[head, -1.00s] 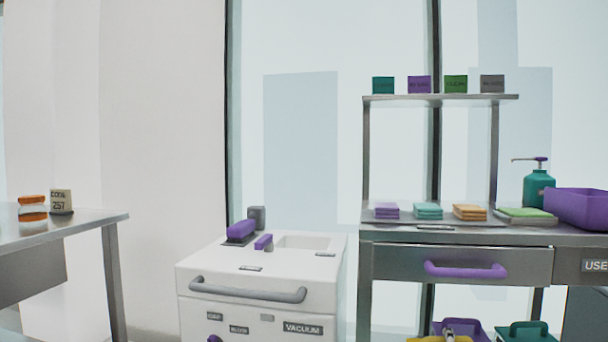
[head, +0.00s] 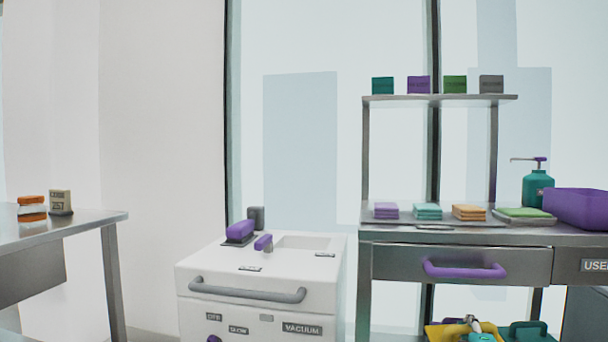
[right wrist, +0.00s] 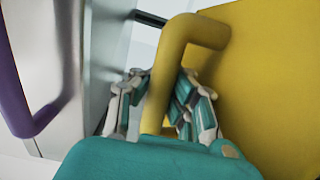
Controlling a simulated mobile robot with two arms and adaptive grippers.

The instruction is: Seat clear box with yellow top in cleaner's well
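The yellow top (head: 440,331) shows at the bottom edge of the head view, below the steel bench. In the right wrist view its yellow handle (right wrist: 197,30) rises from a broad yellow panel (right wrist: 270,70). My right gripper (right wrist: 160,95) has its fingers on both sides of the handle and looks closed on it; it also shows in the head view (head: 474,325). The clear body of the box is not visible. The white cleaner (head: 250,275), with a VACUUM label, has a rectangular well (head: 303,242) in its top, which looks empty. My left gripper is out of view.
The steel bench (head: 400,236) with a purple drawer handle (head: 465,270) stands right of the cleaner. A teal caddy (head: 530,330) is beside the yellow top. A steel table (head: 95,218) stands at left.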

